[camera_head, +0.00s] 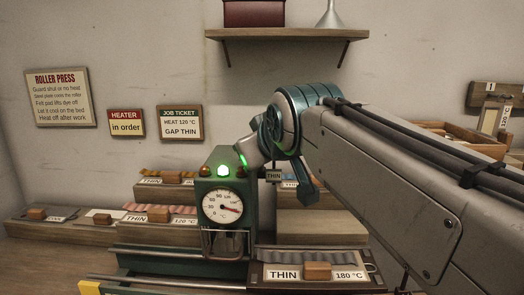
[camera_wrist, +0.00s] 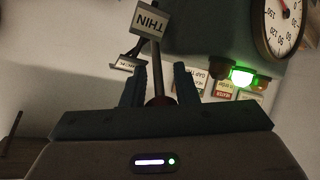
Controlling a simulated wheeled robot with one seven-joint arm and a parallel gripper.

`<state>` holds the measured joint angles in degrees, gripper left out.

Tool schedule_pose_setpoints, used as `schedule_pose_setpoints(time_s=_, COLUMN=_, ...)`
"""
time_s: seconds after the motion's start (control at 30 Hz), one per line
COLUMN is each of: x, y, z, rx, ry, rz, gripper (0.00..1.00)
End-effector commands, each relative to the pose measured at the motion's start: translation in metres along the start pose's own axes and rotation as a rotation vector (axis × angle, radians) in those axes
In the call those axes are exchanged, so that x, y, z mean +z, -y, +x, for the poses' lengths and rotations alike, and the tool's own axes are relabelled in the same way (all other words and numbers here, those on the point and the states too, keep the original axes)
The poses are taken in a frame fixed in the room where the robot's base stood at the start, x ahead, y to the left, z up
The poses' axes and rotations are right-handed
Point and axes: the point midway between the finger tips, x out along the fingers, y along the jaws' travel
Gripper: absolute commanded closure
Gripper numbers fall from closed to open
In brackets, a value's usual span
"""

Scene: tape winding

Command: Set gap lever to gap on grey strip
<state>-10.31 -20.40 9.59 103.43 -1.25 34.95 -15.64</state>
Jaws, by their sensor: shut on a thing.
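My gripper (camera_wrist: 160,82) has its two dark fingers around the gap lever (camera_wrist: 157,68), a thin dark rod with a reddish-brown knob low between them. A THIN plate (camera_wrist: 151,20) stands at the rod's far end in the wrist view, and a smaller plate (camera_wrist: 127,64), partly hidden, is left of the rod. In the head view the THIN plate (camera_head: 274,176) shows beside the green press (camera_head: 213,188), while my arm hides the lever. A front tray (camera_head: 262,281) carries a greyish strip with THIN and 180 °C labels; whether it is the grey strip I cannot tell.
The press has a dial (camera_head: 222,207) and a lit green lamp (camera_head: 222,170). Several labelled strip trays stand left and behind it. The job ticket (camera_head: 180,122) reads heat 120 °C, gap THIN. My arm covers the right side. A shelf (camera_head: 287,34) hangs above.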

Motion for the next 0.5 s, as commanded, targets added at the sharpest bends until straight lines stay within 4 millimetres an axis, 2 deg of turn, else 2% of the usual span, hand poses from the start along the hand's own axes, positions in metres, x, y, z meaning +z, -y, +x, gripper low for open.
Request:
schedule_pose_setpoints(time_s=0.03, x=-0.0002, y=0.0015, z=-0.0001, rx=-0.003, ry=0.000, rz=-0.002, gripper=1.00)
schedule_pose_setpoints(time_s=0.07, x=-0.0002, y=0.0015, z=-0.0001, rx=-0.003, ry=0.000, rz=-0.002, gripper=0.71)
schedule_pose_setpoints(time_s=0.1, x=-0.0002, y=0.0015, z=-0.0001, rx=-0.003, ry=0.000, rz=-0.002, gripper=0.59)
schedule_pose_setpoints(time_s=0.13, x=-0.0002, y=0.0015, z=-0.0001, rx=-0.003, ry=0.000, rz=-0.002, gripper=0.54)
schedule_pose_setpoints(time_s=0.5, x=0.0004, y=-0.0010, z=0.0001, rx=0.002, ry=0.001, rz=0.001, gripper=0.54)
